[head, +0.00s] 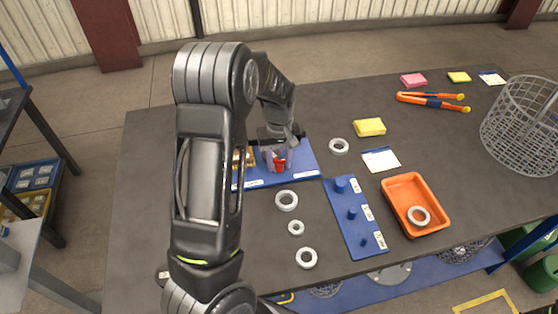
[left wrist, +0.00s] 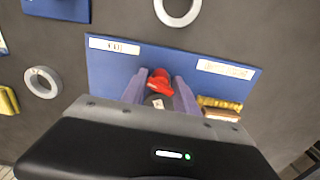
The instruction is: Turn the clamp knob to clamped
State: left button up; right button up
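The red clamp knob (head: 280,164) stands on a blue fixture plate (head: 300,165) with white labels. My left gripper (head: 279,156) is directly over the knob, pointing down at it. I see no clear contact between fingers and knob. The wording on the plate's labels is too small to read, so the knob's setting is unclear. My right gripper is not in view.
A brass-coloured block (left wrist: 220,106) sits on the plate beside the knob. Grey rings (head: 287,200) lie in front, near a blue peg board (head: 354,225). An orange tray (head: 392,205) holding a ring and a wire basket (head: 524,125) stand to the right. The table's far left is clear.

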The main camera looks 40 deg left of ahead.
pick_arm(q)
grip_shut()
jog(key=shift+f+m+b, duration=0.15)
jog(key=shift+m+b, duration=0.7)
jog(key=shift+m, duration=0.45)
jog(key=shift+r, duration=0.2)
jog(key=shift+o, duration=1.4)
grip_release()
